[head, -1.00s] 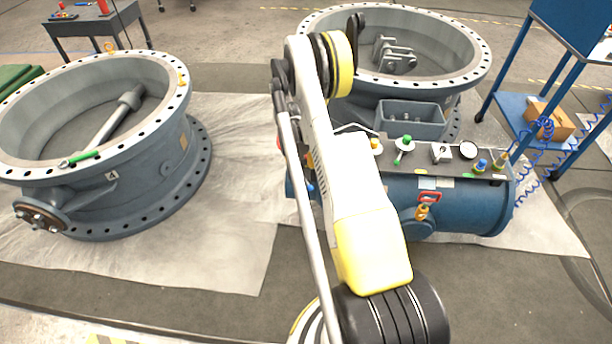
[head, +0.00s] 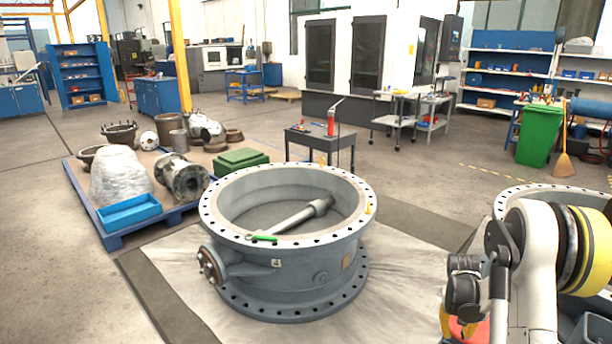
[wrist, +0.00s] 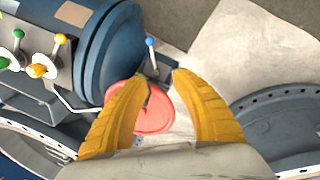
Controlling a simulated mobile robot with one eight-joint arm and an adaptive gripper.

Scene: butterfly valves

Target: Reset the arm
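My gripper (wrist: 162,75) has two ribbed yellow fingers in the wrist view. They stand apart with a gap between the tips, and nothing is clearly clamped. A red round part (wrist: 155,112) shows between and behind the fingers; contact with it cannot be told. A blue-tipped lever (wrist: 151,52) stands just beyond the fingertips, beside a blue cylinder (wrist: 112,50). In the head view my arm (head: 535,270) is bent at the lower right, and the gripper end is mostly hidden there.
A large grey flanged valve ring (head: 290,285) stands on a pale sheet, with a green-handled tool (head: 262,238) on its rim. A second ring (head: 540,190) is partly behind my arm. A loaded blue pallet (head: 115,235) lies at left. Open floor (head: 420,185) lies behind.

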